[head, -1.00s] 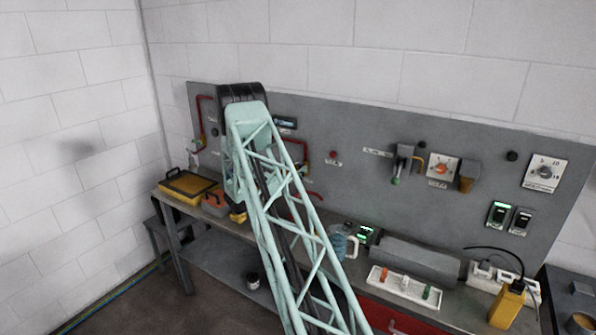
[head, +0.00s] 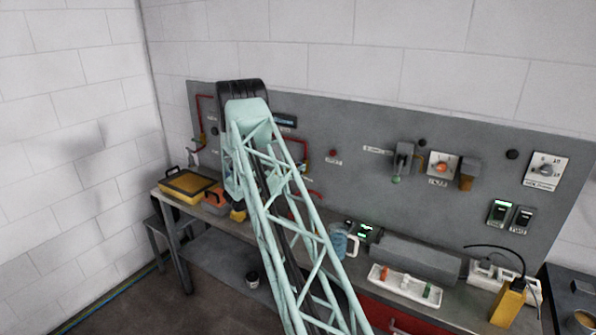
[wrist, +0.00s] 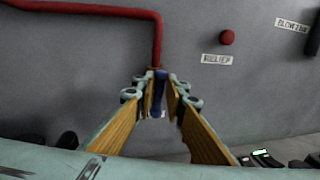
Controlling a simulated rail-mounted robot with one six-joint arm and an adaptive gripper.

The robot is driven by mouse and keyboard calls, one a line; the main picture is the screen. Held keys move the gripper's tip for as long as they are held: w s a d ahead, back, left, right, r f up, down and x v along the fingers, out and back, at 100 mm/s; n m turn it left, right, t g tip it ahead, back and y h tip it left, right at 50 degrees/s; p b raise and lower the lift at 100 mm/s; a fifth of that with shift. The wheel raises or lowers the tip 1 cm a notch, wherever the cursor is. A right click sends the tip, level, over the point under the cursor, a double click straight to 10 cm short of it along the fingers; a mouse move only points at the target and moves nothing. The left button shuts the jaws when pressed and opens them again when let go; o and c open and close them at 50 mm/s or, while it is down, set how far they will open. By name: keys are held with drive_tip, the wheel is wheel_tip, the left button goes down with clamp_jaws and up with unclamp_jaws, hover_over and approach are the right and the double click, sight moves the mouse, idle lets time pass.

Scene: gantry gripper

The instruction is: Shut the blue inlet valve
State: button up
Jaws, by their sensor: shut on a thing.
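In the wrist view, the blue valve handle (wrist: 159,88) stands upright at the lower end of a red pipe (wrist: 157,40) on the grey panel. My gripper (wrist: 159,95) reaches it from below in the picture, with a wood-coloured pad on each side of the handle. The fingertips are closed around the handle, and they hide part of it and the valve body. In the head view, my pale green arm covers the blue valve and my gripper.
In the wrist view, a red knob (wrist: 227,37) sits on the panel to the right, above a white label (wrist: 217,59). The workbench in the head view carries a yellow tray (head: 187,184), a blue mug (head: 340,241) and a white tray (head: 405,286).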

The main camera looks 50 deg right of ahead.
drive_tip(key=shift+f+m+b, duration=0.15)
drive_tip(key=shift+m+b, duration=0.15)
drive_tip(key=shift+b, duration=0.2)
drive_tip(key=shift+s+f+m+t+y+b, duration=0.2)
drive_tip(key=shift+s+m+t+y+b, duration=0.25)
drive_tip(key=shift+m+b, duration=2.5)
drive_tip(key=shift+s+f+m+t+y+b, duration=0.2)
drive_tip(key=shift+m+t+b, duration=0.5)
drive_tip(key=shift+m+b, duration=2.25)
drive_tip(key=shift+s+f+m+t+y+b, duration=0.4)
drive_tip(key=shift+m+b, duration=0.8)
drive_tip(key=shift+b, duration=3.5)
drive_tip(key=shift+r+t, duration=0.1)
drive_tip(key=shift+t, duration=0.15)
drive_tip(key=o, duration=0.7)
drive_tip(key=shift+o, duration=0.2)
